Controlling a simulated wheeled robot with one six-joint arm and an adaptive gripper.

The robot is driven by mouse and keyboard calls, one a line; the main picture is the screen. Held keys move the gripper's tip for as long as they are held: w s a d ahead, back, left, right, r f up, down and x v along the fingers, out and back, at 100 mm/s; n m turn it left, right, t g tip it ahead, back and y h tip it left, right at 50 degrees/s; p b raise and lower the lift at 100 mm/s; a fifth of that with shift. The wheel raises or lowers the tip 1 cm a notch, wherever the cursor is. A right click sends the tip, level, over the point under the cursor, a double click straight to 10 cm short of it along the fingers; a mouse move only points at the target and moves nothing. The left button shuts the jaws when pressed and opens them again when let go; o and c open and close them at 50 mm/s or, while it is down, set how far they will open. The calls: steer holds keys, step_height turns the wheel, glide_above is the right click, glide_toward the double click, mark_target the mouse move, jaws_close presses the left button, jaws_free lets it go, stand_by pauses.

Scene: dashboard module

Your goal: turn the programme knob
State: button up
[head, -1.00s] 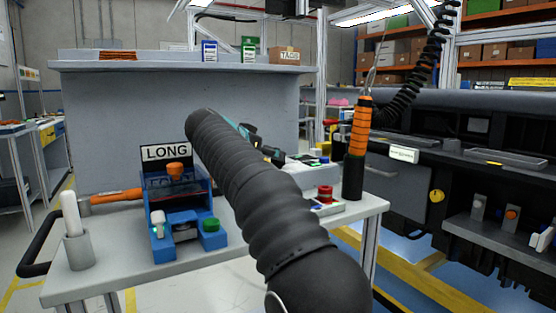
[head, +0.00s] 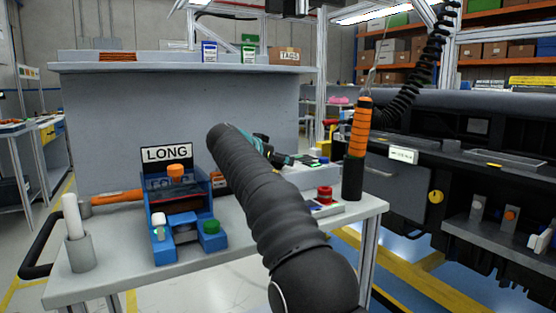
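No knob is labelled as the programme knob. A round yellow knob (head: 436,196) sits on the front of the black dashboard module (head: 407,186) at the right. An orange knob-like cap (head: 176,170) tops the blue fixture (head: 165,250) on the trolley, in front of a sign (head: 166,153) reading LONG. My gripper (head: 279,156) shows only as dark and teal parts behind my arm, over the back of the trolley. It is well left of the yellow knob and right of the blue fixture. Its fingertips cannot be made out.
The grey trolley top (head: 110,262) carries a white rod in a grey cup (head: 80,252), an orange-handled tool (head: 118,197) and a red button (head: 324,192). An orange and black tool (head: 359,138) with a coiled cable stands upright between my gripper and the dashboard module.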

steer(key=c, duration=1.2)
steer(key=shift+o, duration=0.2)
steer(key=shift+f+b, duration=0.1)
steer(key=shift+b, duration=0.4)
steer(key=shift+n+t+y+b, duration=0.4)
steer(key=shift+n+y+b, duration=0.3)
steer(key=shift+b, duration=0.15)
steer(key=n+t+y+b, duration=0.1)
steer(key=n+y+b, duration=0.1)
steer(key=shift+d+y, duration=0.1)
steer(key=shift+y, duration=0.3)
steer(key=shift+r+n+y, duration=0.25)
steer(key=shift+n+y, duration=0.95)
steer(key=shift+n+y+p, duration=0.8)
steer(key=shift+y, duration=0.1)
steer(key=shift+n+y, duration=0.3)
steer(key=shift+y, duration=0.1)
